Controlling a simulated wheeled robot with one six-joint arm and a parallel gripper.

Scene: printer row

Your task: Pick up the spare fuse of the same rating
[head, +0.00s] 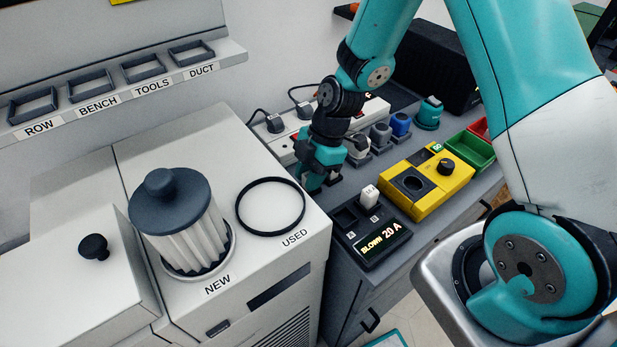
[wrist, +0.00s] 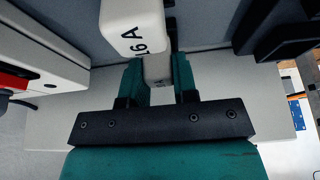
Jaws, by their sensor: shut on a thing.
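My gripper (head: 314,180) is at the near-left end of the row of spare fuses, beside the grey worktop. In the wrist view, its teal fingers (wrist: 160,75) are shut on a pale fuse (wrist: 157,68); the rating on it is mostly hidden. A white fuse (wrist: 132,28) marked "16 A" stands close beyond the fingers.
A yellow device (head: 432,188) with a black knob is right of the black unit. Green (head: 470,152) and red bins stand behind it. A white power strip (head: 285,143) with plugs runs behind my gripper. A white cabinet with a filter (head: 180,220) fills the left.

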